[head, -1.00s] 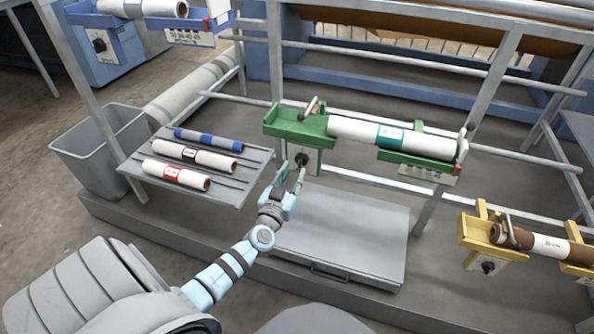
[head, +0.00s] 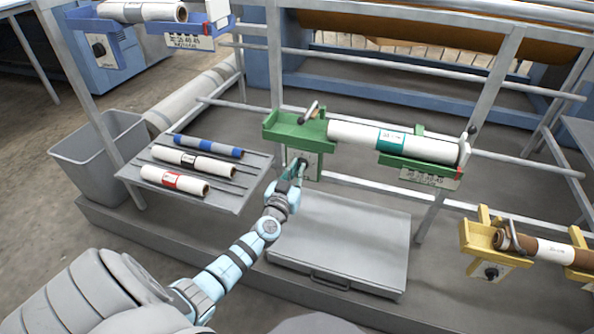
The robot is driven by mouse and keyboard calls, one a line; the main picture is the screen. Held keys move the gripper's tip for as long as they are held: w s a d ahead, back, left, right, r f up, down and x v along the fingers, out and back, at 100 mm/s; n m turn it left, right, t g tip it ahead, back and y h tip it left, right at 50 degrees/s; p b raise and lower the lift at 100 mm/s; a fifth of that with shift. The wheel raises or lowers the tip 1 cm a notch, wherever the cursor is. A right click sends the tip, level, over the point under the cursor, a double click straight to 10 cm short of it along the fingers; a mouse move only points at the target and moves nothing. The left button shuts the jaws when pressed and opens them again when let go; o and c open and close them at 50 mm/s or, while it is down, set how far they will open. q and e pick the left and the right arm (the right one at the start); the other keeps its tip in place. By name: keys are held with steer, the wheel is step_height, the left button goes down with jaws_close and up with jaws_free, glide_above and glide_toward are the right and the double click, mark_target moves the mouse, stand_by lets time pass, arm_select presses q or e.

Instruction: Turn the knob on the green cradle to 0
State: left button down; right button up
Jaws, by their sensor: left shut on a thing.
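The green cradle (head: 294,130) is mounted on the grey frame in the middle. It bears a white roll (head: 365,136) with a green label. Its knob sits on the plate (head: 316,166) below the cradle's left end and is mostly hidden by my left gripper (head: 299,166). My left gripper is at the front of that plate, with its fingers closed on the knob. The dial marks and the knob's pointer cannot be read. My right gripper is not in view.
A shelf (head: 243,198) with several rolls stands left of my left arm, beside a grey bin (head: 75,158). A flat grey box (head: 345,245) lies below the cradle. A yellow cradle (head: 480,235) is at right, a blue one (head: 99,25) at upper left.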

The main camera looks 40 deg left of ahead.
arm_select(q)
steer(key=n, duration=1)
steer(key=f+n, duration=0.1)
steer(key=n, duration=0.4)
steer(key=shift+s+a+n, duration=0.2)
steer(key=shift+a+n, duration=0.2)
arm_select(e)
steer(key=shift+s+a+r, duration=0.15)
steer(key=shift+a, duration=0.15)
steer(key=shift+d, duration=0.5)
